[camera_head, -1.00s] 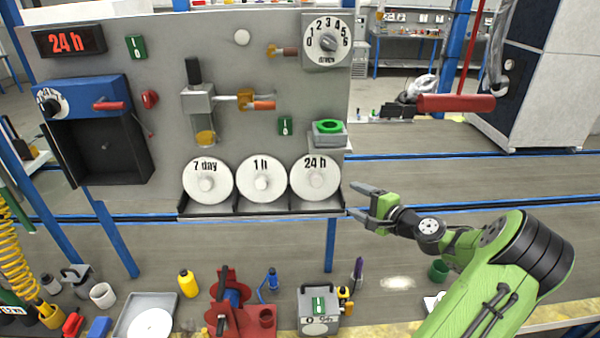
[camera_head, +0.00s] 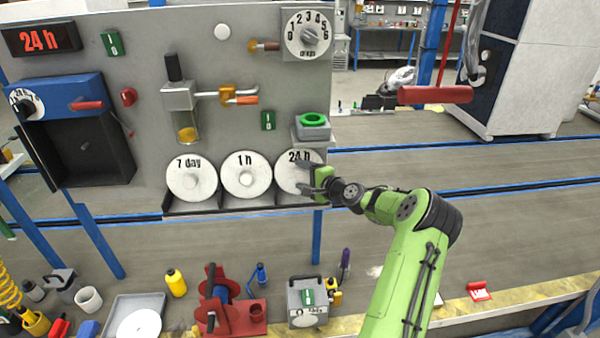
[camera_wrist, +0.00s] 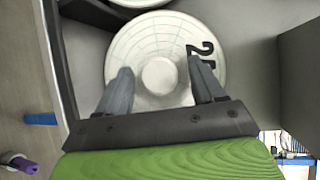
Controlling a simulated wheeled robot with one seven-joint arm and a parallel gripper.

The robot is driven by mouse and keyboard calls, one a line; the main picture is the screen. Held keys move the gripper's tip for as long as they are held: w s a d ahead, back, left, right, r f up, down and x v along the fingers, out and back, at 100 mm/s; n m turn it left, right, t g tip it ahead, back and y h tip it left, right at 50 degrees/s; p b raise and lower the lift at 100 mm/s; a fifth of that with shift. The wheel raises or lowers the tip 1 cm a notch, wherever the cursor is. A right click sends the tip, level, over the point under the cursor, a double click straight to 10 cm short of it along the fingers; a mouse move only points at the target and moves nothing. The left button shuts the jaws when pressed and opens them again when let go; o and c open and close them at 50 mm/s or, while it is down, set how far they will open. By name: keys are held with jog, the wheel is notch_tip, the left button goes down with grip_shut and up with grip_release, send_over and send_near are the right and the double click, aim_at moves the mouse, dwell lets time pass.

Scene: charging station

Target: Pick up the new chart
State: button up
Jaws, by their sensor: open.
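Three round white charts stand in a row in a dark rack (camera_head: 240,206) at the bottom of the grey panel. They are marked "7 day" (camera_head: 191,178), "1 h" (camera_head: 245,176) and "24 h" (camera_head: 293,172). The pictures do not say which is the new chart. My gripper (camera_head: 310,175) is open at the right side of the "24 h" chart and covers part of it. In the wrist view, my two fingers (camera_wrist: 160,88) lie left and right of the raised centre knob (camera_wrist: 160,76) of this chart (camera_wrist: 135,50). The fingers look apart from the knob.
A green-topped grey box (camera_head: 313,127) sits just above the "24 h" chart. A blue-framed dark box (camera_head: 85,148) is open at the panel's left. Another white disc (camera_head: 139,325) lies in a tray on the bench below. Free room lies right of the panel.

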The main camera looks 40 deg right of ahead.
jog(key=c, duration=1.1)
jog(key=s+a+r+p, duration=0.1)
jog(key=a+r, duration=0.3)
jog(key=a, duration=0.1)
jog(key=a+r+p, duration=0.1)
jog(key=a+r, duration=0.3)
jog(key=a, duration=0.1)
jog(key=s+a+r+p, duration=0.1)
jog(key=a+r+p, duration=0.1)
jog(key=a+r, duration=0.3)
jog(key=shift+s, duration=0.35)
jog(key=shift+a, duration=0.1)
